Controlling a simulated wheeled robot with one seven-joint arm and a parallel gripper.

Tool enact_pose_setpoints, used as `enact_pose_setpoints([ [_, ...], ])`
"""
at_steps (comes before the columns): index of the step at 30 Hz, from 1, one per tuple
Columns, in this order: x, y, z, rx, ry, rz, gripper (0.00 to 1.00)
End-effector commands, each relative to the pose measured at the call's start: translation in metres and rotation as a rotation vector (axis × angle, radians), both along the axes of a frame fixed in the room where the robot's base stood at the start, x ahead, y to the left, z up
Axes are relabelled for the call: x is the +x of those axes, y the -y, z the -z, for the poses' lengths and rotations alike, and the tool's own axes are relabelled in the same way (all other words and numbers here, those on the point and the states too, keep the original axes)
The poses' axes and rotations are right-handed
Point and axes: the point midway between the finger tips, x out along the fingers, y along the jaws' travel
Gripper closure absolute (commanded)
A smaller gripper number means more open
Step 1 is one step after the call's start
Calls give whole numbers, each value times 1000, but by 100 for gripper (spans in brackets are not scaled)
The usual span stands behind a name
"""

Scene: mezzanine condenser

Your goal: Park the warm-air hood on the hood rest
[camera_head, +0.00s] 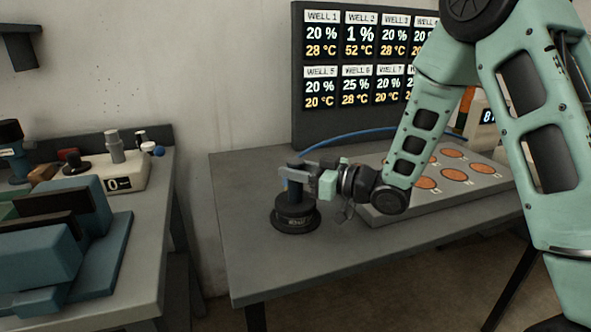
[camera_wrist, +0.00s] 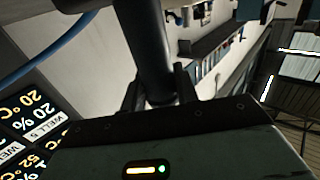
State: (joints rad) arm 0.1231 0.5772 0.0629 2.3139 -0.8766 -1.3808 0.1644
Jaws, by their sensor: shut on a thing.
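My gripper (camera_head: 318,182) is shut on the upright dark handle of the warm-air hood (camera_head: 297,195), at the left part of the grey table. Below the handle is a wide black round body (camera_head: 295,217) with a small label I cannot read clearly. I cannot tell whether this is all hood or partly the hood rest, nor whether there is a gap beneath it. In the wrist view the dark handle (camera_wrist: 148,45) stands between the fingers. A blue hose (camera_head: 350,137) runs from near the hood toward the right.
A grey block with several copper-coloured wells (camera_head: 453,174) lies right of the hood, partly behind my arm. A dark board of well readings (camera_head: 345,75) stands behind. A left bench (camera_head: 150,200) holds a teal fixture (camera_head: 90,240). The grey table's (camera_head: 250,265) front left is clear.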

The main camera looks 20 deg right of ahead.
Motion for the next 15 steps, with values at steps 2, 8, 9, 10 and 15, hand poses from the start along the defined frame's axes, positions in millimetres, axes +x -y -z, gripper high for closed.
enact_pose_setpoints([
  [2, 0, 0, 1, 0, 0, 0, 59],
  [8, 0, 0, 1, -1, -1, 0, 48],
  [9, 0, 0, 1, -1, -1, 0, 48],
  [10, 0, 0, 1, -1, -1, 0, 48],
  [15, -1, 2, -3, -1, -1, 1, 48],
])
